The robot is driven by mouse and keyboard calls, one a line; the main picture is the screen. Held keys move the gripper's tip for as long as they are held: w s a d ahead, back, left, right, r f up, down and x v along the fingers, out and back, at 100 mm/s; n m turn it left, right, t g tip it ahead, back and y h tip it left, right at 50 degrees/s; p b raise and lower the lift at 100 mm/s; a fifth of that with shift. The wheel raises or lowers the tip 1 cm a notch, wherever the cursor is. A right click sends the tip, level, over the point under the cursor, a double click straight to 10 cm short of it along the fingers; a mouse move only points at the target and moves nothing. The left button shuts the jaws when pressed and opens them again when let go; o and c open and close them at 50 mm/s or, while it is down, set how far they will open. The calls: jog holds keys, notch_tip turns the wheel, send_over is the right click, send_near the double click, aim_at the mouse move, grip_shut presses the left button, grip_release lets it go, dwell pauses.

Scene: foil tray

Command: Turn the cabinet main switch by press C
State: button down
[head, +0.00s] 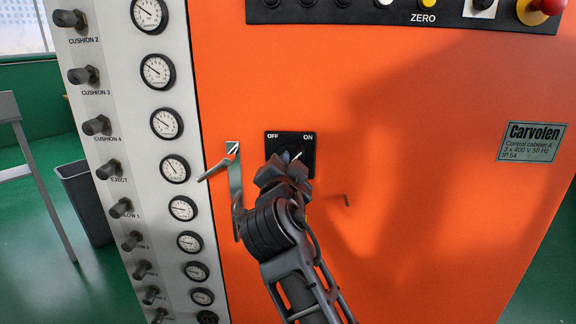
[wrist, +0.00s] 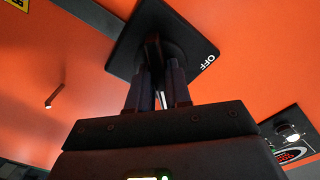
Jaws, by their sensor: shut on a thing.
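The main switch is a black square plate (head: 291,138) on the orange cabinet front, with OFF at its upper left and ON at its upper right. My gripper (head: 287,168) is at the plate and covers its lower middle. In the wrist view the fingers (wrist: 157,82) are shut on the dark switch handle (wrist: 153,48), which stands out from the plate (wrist: 190,25). A small pale mark shows beside the fingertips, on the ON side in the head view. The exact angle of the handle is mostly hidden by my gripper.
A metal door handle (head: 234,180) sticks out just left of my gripper. Gauges (head: 167,123) and dark knobs (head: 96,125) line the pale panel at left. A button strip (head: 400,12) with a red emergency knob (head: 545,6) runs above.

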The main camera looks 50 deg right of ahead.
jog(key=shift+n+p, duration=3)
jog(key=shift+n, duration=5.7)
jog(key=c, duration=1.1)
grip_release()
jog(key=shift+c, duration=0.2)
